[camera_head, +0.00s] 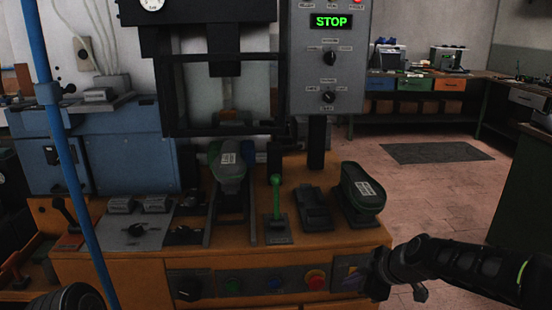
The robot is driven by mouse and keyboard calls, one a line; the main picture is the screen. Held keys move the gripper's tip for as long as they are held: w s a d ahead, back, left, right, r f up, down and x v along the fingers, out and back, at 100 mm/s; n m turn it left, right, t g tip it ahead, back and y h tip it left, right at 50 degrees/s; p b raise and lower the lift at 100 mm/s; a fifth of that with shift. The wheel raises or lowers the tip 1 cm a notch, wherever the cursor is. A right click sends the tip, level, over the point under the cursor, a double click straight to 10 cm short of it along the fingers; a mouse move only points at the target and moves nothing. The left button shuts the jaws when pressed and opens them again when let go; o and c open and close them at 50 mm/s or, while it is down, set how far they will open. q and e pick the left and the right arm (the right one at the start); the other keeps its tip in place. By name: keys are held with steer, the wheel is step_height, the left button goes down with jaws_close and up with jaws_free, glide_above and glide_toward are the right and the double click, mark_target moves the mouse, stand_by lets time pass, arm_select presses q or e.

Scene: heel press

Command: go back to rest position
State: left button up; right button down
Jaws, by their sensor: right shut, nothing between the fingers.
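My right arm comes in from the right, and my right gripper (380,275) is shut and empty in front of the right end of the press's control strip (258,282). Whether it touches the strip cannot be told. A dark rounded part at the bottom left edge looks like my left arm; my left gripper is not in view. The heel press (222,15) stands ahead, with a grey-green shoe form (231,165) in its middle. A second dark green form (362,190) lies on the right of the orange table (110,268).
The control box (328,60) shows a green STOP. A green lever (276,195) stands upright on the table. The front strip holds a red button (316,279). A blue pole (65,150) crosses the left side. Open floor (440,205) lies to the right.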

steer(key=s+a+f+m+h+p, duration=0.1)
steer(key=s+a+f+m, duration=0.15)
steer(key=f+m, duration=0.45)
steer(key=s+a+f+m+p, duration=0.1)
steer(key=s+f+m, duration=0.35)
steer(key=f, duration=0.45)
steer(key=s+a+f+m+g+p, duration=0.1)
steer(key=s+a+f+g, duration=0.1)
steer(key=s, duration=0.6)
steer(key=s+a+f+m+g+p, duration=0.1)
steer(key=s+a+f, duration=0.3)
steer(key=s, duration=0.4)
steer(key=s+a+f+m+g+p, duration=0.1)
steer(key=s+a+f+g+p, duration=0.1)
steer(key=s+f, duration=0.3)
steer(key=s+a, duration=0.1)
steer(key=s, duration=0.1)
steer(key=shift+s+m+g+y, duration=0.3)
steer(key=shift+s+m+y, duration=0.05)
steer(key=shift+s+y, duration=0.05)
steer(key=shift+f, duration=0.1)
steer(key=shift+d, duration=0.15)
